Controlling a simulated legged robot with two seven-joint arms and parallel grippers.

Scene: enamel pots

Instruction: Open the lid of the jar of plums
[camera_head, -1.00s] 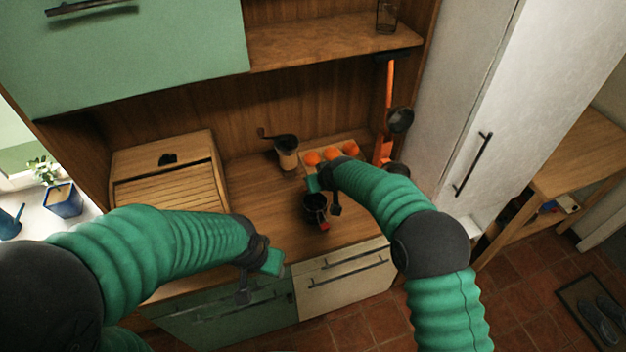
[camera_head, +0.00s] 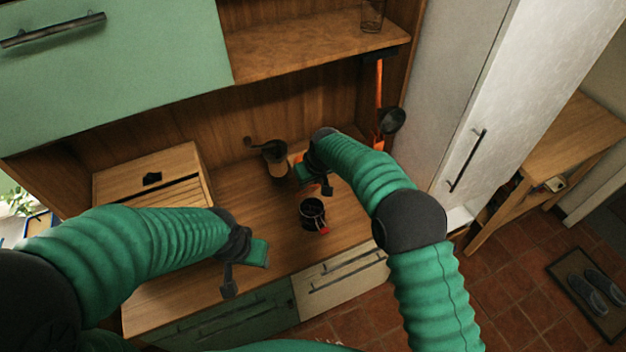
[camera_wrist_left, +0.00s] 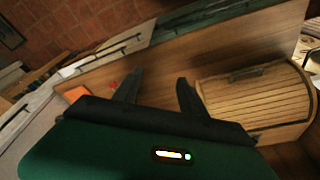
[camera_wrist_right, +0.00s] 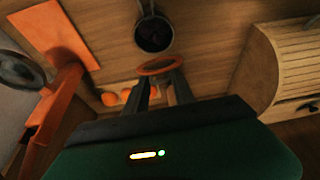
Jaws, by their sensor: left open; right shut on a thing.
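My right gripper (camera_wrist_right: 161,78) is shut on a round, orange-brown, lid-like disc (camera_wrist_right: 160,66) at its fingertips. I cannot tell for sure that this is the jar's lid. A dark round pot (camera_head: 312,212) with a red part on its side stands on the wooden counter, just in front of the right gripper; in the right wrist view the dark pot (camera_wrist_right: 153,34) is apart from the disc. No label shows that it is the jar of plums. My left gripper (camera_wrist_left: 157,86) is open and empty, over the counter's front edge.
A grinder-like pot (camera_head: 276,158) stands behind. A roll-top box (camera_head: 155,178) is at the left. An upper shelf (camera_head: 310,45) overhangs the counter. The counter's middle is clear.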

